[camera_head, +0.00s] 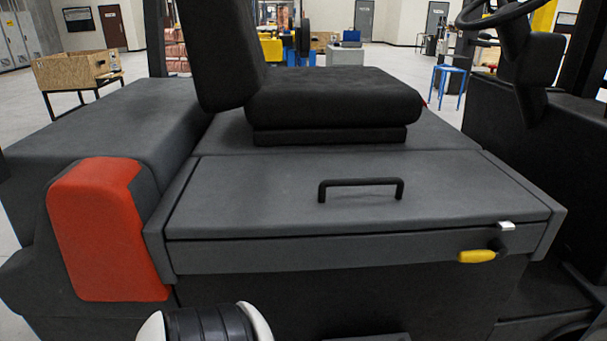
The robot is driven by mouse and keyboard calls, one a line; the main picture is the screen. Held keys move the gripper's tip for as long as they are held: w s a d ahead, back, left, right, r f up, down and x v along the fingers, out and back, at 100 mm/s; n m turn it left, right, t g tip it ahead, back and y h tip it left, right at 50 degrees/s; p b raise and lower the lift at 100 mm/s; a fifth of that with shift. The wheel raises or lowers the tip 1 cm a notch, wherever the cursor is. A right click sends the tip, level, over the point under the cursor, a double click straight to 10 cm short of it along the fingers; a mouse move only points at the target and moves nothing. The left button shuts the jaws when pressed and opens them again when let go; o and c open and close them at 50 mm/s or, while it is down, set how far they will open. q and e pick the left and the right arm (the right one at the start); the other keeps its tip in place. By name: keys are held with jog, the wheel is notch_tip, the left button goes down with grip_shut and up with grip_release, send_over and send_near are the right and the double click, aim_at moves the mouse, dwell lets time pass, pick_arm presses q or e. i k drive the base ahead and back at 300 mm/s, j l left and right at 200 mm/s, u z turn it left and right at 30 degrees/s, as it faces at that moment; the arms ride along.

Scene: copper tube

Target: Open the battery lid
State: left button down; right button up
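The battery lid (260,196) is a dark grey panel on the side of a forklift-like vehicle. It lies closed, with no gap that I can make out along its front edge. A black bar handle (360,183) stands on its top. A yellow lever (477,256) with a black pivot sits on the front band below the lid, near its right end. A small white catch (505,225) is just above the lever at the lid's edge. Neither gripper is in view; a black and white part, apparently mine, shows at the bottom edge.
A black seat (330,104) rests just behind the lid. An orange-red block (110,228) stands at its left. A steering wheel (497,12) and column rise at the right. The space above the lid's front part is clear.

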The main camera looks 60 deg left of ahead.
aim_at(254, 196)
jog(key=u, duration=1.7)
